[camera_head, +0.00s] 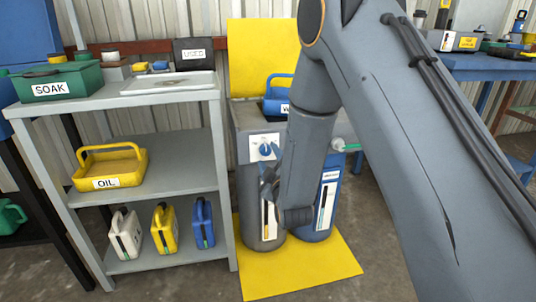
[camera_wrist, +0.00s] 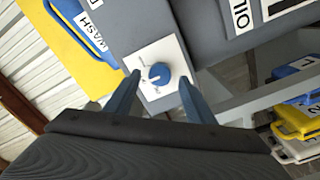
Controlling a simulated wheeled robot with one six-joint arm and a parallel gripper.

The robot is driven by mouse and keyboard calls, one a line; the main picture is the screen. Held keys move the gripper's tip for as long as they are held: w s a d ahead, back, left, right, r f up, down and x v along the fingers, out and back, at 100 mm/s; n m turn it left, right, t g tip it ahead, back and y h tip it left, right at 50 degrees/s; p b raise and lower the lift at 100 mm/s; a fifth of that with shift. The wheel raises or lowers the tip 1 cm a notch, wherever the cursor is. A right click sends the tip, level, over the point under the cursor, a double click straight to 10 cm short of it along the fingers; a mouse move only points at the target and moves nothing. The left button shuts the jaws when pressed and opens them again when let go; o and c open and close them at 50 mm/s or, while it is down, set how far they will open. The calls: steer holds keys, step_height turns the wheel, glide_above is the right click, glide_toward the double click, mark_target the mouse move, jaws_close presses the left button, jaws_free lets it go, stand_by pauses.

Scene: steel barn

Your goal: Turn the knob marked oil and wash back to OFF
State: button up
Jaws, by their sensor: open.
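A blue round knob (camera_head: 265,149) sits on a white square plate on the front of a grey unit. In the wrist view the knob (camera_wrist: 158,74) is on its white plate (camera_wrist: 172,50), with a pale pointer mark on it; the small markings on the plate are too blurred to read. My gripper (camera_wrist: 157,85) is open, its two blue fingers either side of the knob's lower part in that view and apart from it. In the head view my gripper (camera_head: 270,178) is just below the knob. Whether the fingertips reach knob depth cannot be told.
A grey drum and a blue drum (camera_head: 327,205) stand under the unit on a yellow mat (camera_head: 330,268). A blue WASH tray (camera_head: 278,100) rests on top. A grey shelf (camera_head: 150,185) on the left holds a yellow OIL tray (camera_head: 110,168) and several jugs.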

steer(key=v, duration=0.5)
steer(key=shift+p, duration=0.4)
steer(key=s+a+m+g+h, duration=0.1)
steer(key=s+a+m+g, duration=0.1)
steer(key=s+g, duration=0.4)
steer(key=s+a+m+g, duration=0.2)
steer(key=s+m+g, duration=0.15)
steer(key=s, duration=0.45)
steer(key=s+d+r+m+g+h, duration=0.1)
steer(key=s+d+g+h, duration=0.2)
steer(key=s, duration=0.8)
steer(key=s+d+r+m+g, duration=0.2)
steer(key=s+d+g, duration=0.25)
steer(key=s, duration=0.65)
steer(key=s+d+r+m+p, duration=0.1)
steer(key=d+r+m+p, duration=0.2)
steer(key=d+r+p, duration=0.6)
steer(key=d+r+m+h+p, duration=0.1)
steer(key=d+r+m+p, duration=0.2)
steer(key=d+r+p, duration=0.6)
step_height(320, 180, up, 5)
steer(key=p, duration=0.8)
steer(key=shift+s, duration=0.4)
